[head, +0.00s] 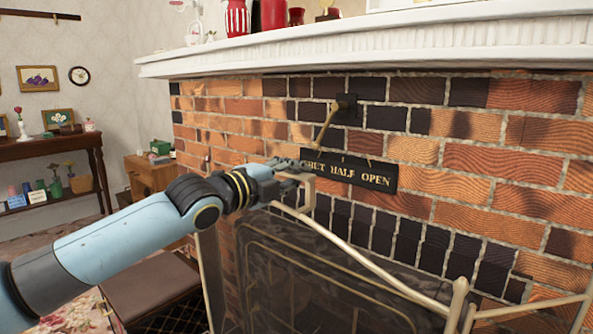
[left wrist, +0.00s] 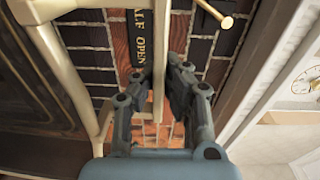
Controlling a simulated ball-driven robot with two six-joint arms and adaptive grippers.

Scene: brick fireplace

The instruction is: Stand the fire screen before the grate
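The fire screen (head: 368,258), with a brass tube frame and dark see-through mesh panels, stands upright in front of the brick fireplace. My left gripper (head: 300,176) is at a tan handle bar (head: 309,194) above the screen's top rail. In the left wrist view the fingers (left wrist: 160,80) are closed in on both sides of this bar (left wrist: 157,45), and the screen's thicker frame tube (left wrist: 62,70) runs to their left. The grate cannot be made out behind the mesh. My right gripper is not in view.
A damper plate (head: 378,178) lettered "SHUT HALF OPEN" and a brass lever (head: 325,125) are on the bricks close to the gripper. The white mantel (head: 420,42) juts out above. A dark brown low box or stool (head: 150,285) stands at lower left.

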